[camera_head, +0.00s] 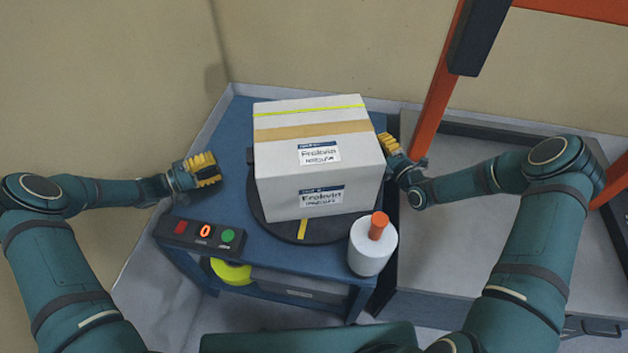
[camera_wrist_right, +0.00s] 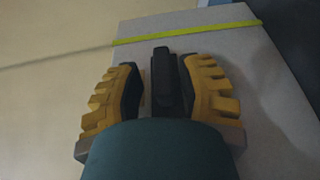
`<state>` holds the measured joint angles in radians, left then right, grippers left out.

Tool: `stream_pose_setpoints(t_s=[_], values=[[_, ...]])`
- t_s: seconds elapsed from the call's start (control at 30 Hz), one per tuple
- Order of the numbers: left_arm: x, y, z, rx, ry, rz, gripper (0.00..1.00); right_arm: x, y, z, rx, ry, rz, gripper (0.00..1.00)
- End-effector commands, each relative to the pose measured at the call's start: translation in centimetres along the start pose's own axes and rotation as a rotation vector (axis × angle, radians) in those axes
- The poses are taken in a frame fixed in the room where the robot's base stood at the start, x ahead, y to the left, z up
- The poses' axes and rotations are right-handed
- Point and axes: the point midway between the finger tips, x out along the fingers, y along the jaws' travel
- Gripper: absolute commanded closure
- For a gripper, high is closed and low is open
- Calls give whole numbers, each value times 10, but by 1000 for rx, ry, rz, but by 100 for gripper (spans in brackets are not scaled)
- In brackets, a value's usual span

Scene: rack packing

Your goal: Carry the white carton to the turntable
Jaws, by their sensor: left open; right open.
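The white carton (camera_head: 280,188), with a tan tape band, a yellow-green strip and two labels, sits upright on the dark round turntable (camera_head: 263,222) on the blue table. My left gripper (camera_head: 207,169), with yellow fingers, is open and empty to the left of the carton, apart from it. My right gripper (camera_head: 391,146) is open close to the carton's right side; I cannot tell whether it touches. In the right wrist view the right gripper's yellow fingers (camera_wrist_right: 162,85) are spread, with the carton's pale face (camera_wrist_right: 255,75) and green strip beyond them.
A control box (camera_head: 205,236) with red and green buttons is at the blue table's (camera_head: 232,135) front left. A white cylinder with an orange top (camera_head: 372,250) stands at its front right corner. An orange post (camera_head: 437,90) and a grey surface (camera_head: 470,240) lie to the right.

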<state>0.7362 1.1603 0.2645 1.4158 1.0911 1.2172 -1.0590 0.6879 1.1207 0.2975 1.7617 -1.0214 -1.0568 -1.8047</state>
Motion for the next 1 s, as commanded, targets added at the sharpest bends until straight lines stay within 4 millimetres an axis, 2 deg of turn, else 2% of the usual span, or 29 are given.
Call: stream_pose_setpoints(t_s=[0.17,0.27,0.7,0.8,1.0], values=[[-8,0,0,1,-1,0,61,-4,0,0,0,0,-1,63],[-9,0,0,1,-1,0,61,-14,0,0,0,-1,-1,63],[-8,0,0,1,-1,0,61,-98,0,0,0,-2,-1,63],[-8,0,0,1,-1,0,61,-110,0,0,0,-1,-2,63],[-8,0,0,1,-1,0,61,-120,0,0,0,0,0,63]])
